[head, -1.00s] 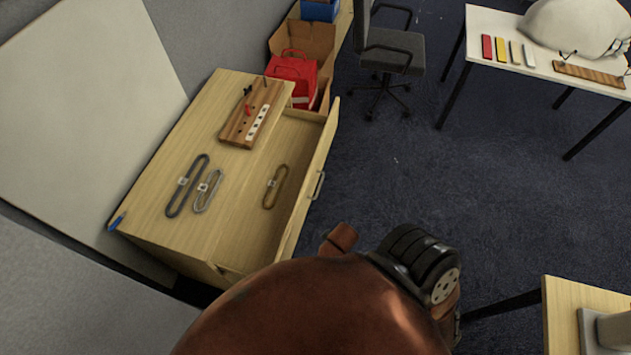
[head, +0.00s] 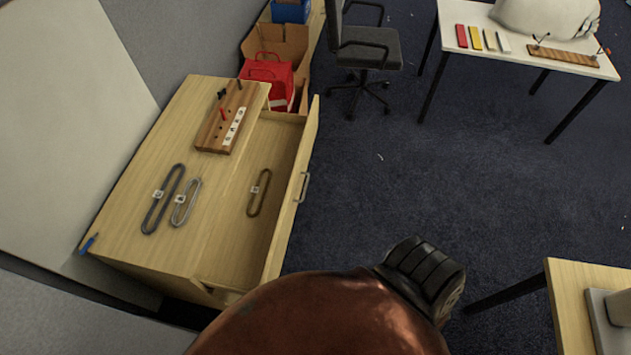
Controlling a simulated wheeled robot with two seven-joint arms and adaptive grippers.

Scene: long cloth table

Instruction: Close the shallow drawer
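The shallow drawer (head: 294,207) of the light wooden cabinet (head: 120,222) is pulled well out to the right. Its front panel carries a metal handle (head: 303,187). A brownish oval loop (head: 259,193) with a small white tag lies inside the drawer. My reddish-brown arm covers the bottom middle of the view, with a black ribbed part near the drawer's near front corner. Neither gripper's fingers show in the head view.
On the cabinet top lie a dark loop (head: 162,199), a grey loop (head: 186,202), a wooden block with pegs (head: 213,137) and a blue item (head: 90,243). A red bag (head: 271,82) and a chair (head: 364,48) stand behind. Floor right of the drawer is clear.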

